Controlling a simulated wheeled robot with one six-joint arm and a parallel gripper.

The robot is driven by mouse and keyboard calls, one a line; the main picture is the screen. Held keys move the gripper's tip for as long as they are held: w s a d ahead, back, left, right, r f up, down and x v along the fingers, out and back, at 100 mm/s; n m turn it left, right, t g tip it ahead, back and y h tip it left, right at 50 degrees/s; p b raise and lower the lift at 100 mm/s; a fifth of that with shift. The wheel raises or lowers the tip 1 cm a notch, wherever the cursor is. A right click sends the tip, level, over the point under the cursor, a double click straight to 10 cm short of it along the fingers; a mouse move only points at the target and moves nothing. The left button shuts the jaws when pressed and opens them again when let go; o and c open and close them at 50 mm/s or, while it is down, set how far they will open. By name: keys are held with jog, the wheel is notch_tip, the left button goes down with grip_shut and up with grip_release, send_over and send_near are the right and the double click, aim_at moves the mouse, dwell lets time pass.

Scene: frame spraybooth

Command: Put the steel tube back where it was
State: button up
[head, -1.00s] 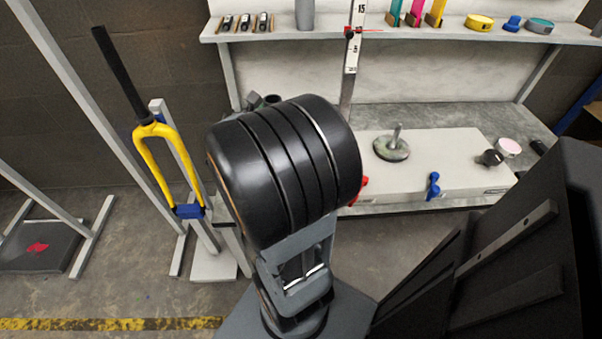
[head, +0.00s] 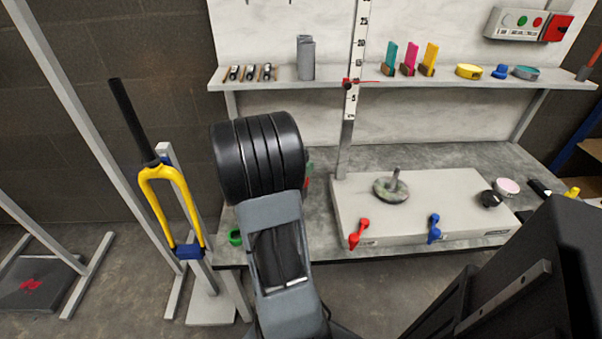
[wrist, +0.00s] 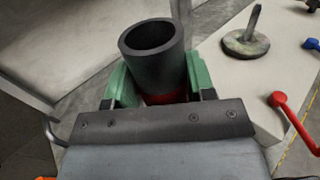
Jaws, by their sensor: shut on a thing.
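The steel tube (wrist: 156,65) shows in the wrist view as a dark grey, hollow tube with its open end toward the camera. My gripper (wrist: 160,82) is shut on it, with a green finger on each side. A red part shows just below the tube, between the fingers; I cannot tell what it belongs to. In the head view my own arm hides the tube and nearly all of the gripper; only a sliver of green and red shows beside the arm, above the bench.
A workbench (head: 440,160) carries a pale box (head: 400,215) with a round spindle base (head: 392,190), a red lever (head: 358,233) and a blue lever (head: 434,228). A yellow fork (head: 168,190) stands left. An upright ruler (head: 354,60) rises behind.

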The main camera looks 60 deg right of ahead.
jog(key=w+d+f+b, duration=0.2)
jog(key=w+d+f, duration=0.1)
jog(key=d+f, duration=0.3)
jog(key=shift+w, duration=0.15)
jog(key=shift+w+d+f+b, duration=0.15)
jog(key=shift+f+b, duration=0.25)
jog(key=shift+f, duration=0.6)
jog(key=shift+d+f+b, duration=0.1)
jog(key=shift+f+b, duration=0.3)
jog(key=shift+f, duration=0.7)
jog(key=shift+f, duration=0.15)
jog(key=o, duration=1.2)
